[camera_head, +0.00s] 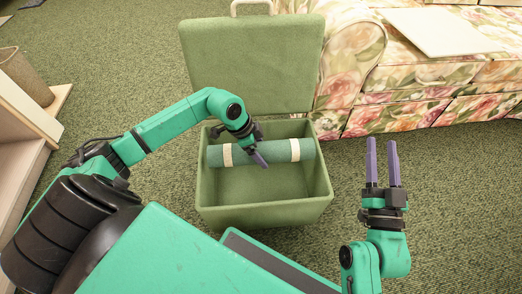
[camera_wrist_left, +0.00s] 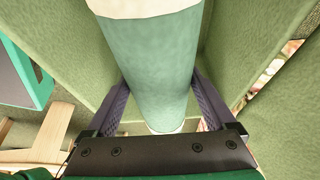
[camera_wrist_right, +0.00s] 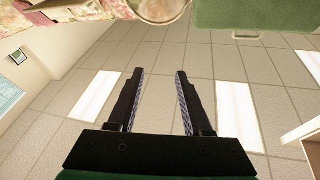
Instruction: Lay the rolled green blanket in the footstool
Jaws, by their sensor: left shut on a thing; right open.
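The rolled green blanket (camera_head: 272,152) has two cream bands and lies crosswise inside the open green footstool (camera_head: 265,214), toward its back wall. The footstool's lid (camera_head: 252,65) stands raised behind it. My left gripper (camera_head: 260,159) reaches into the footstool and is shut on the blanket near its middle. In the left wrist view the blanket (camera_wrist_left: 152,70) runs between the two purple fingers (camera_wrist_left: 160,105), with the footstool walls on both sides. Whether the blanket touches the footstool's floor is hard to tell. My right gripper (camera_head: 382,165) is open and empty, to the right of the footstool.
A floral sofa (camera_head: 440,85) with a pale flat board (camera_head: 438,30) on it stands at the back right. A light wooden shelf (camera_head: 25,130) and a woven basket (camera_head: 22,75) are at the left. Green carpet (camera_head: 460,200) is clear at the right.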

